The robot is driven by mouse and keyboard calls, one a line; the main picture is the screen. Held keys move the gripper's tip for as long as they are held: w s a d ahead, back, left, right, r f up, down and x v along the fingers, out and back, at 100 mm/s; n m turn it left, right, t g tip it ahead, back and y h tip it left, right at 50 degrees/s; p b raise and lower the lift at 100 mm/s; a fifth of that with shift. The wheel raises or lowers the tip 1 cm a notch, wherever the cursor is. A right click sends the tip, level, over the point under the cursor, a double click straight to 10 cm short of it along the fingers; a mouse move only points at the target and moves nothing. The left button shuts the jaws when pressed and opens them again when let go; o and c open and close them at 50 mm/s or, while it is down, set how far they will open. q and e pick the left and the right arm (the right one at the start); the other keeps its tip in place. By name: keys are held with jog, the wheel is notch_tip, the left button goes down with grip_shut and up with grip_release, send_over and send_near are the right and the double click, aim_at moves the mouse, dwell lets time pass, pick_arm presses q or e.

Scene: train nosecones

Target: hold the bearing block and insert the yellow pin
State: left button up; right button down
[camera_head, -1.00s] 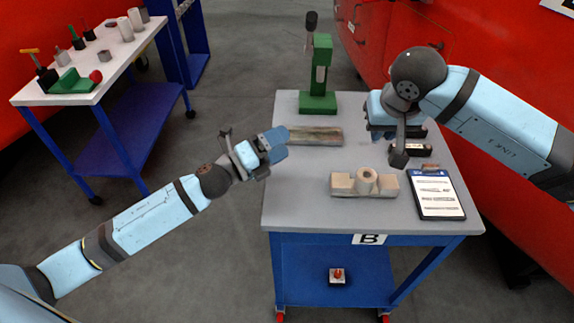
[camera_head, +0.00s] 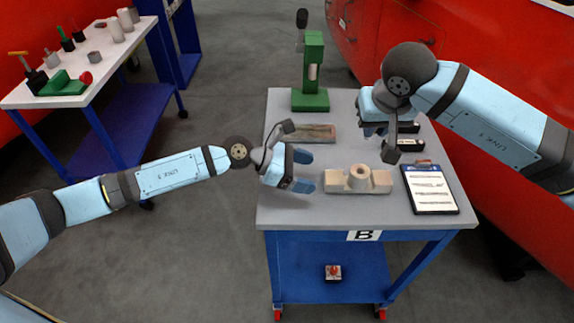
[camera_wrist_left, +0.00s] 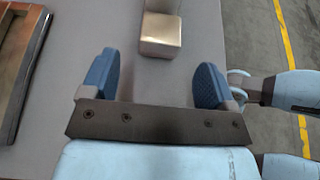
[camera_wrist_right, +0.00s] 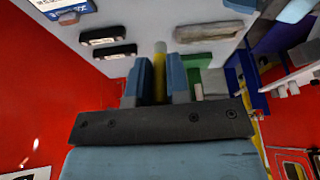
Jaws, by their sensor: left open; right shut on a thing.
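The bearing block (camera_head: 340,185) is a beige block with a raised round boss with a hole. It sits on the grey table, right of my left gripper (camera_head: 303,171). That gripper is open and empty, low over the table, its fingers pointing at the block's near end. In the left wrist view the block (camera_wrist_left: 160,35) lies ahead of the gap between the fingers, apart from both. My right gripper (camera_head: 376,130) is above the table's right side. In the right wrist view it is shut on the yellow pin (camera_wrist_right: 160,62). The pin is hidden in the head view.
A shallow tray (camera_head: 305,140) lies behind my left gripper. A green press (camera_head: 313,75) stands at the back. Two black labelled boxes (camera_head: 409,144) and a clipboard (camera_head: 430,190) are on the right. A white side table (camera_head: 120,60) with parts stands at the far left.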

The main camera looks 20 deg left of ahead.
aim_at(325, 177)
pick_arm(q)
jog(key=x, duration=0.6)
jog(key=c, duration=1.3)
